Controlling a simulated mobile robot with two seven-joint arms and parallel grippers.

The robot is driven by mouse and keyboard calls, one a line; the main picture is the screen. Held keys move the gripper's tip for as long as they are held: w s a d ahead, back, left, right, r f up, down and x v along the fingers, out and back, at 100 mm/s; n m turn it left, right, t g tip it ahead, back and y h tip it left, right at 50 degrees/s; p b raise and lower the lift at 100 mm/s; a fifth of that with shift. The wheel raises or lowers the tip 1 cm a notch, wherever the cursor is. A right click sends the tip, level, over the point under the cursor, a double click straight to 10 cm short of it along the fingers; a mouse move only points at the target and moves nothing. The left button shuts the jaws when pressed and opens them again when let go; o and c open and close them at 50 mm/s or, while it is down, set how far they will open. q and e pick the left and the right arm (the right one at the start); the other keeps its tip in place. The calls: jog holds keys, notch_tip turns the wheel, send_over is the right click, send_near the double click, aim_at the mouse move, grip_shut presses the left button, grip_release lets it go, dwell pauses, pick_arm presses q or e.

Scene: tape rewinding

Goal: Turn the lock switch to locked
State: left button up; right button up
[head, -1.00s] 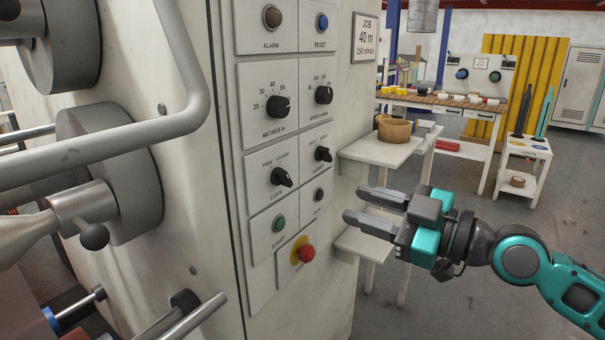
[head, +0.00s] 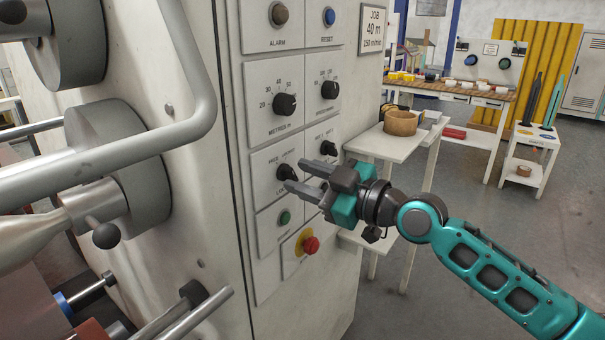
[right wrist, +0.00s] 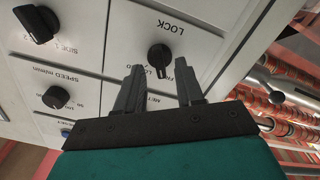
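The lock switch (head: 287,173) is a black knob on a white panel marked LOCK, with FREE and LOCKED printed above it. In the right wrist view the knob (right wrist: 160,55) shows upside down, just beyond the space between my fingertips. My right gripper (head: 296,174) is at the panel with its two fingers spread and pointing at the knob. It also shows open and empty in the right wrist view (right wrist: 158,78). I cannot tell whether a finger touches the knob. The knob's exact setting is hard to read. My left gripper is not in view.
The metres knob (head: 285,104) and speed knob (head: 330,90) sit above. A green start button (head: 285,217) and red stop button (head: 310,244) sit below. A white shelf (head: 385,146) with a cardboard-coloured ring (head: 400,123) stands to the right. A grey bent rail (head: 190,125) runs at the left.

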jog(key=shift+w+a, duration=0.25)
jog(key=shift+a, duration=0.15)
grip_shut()
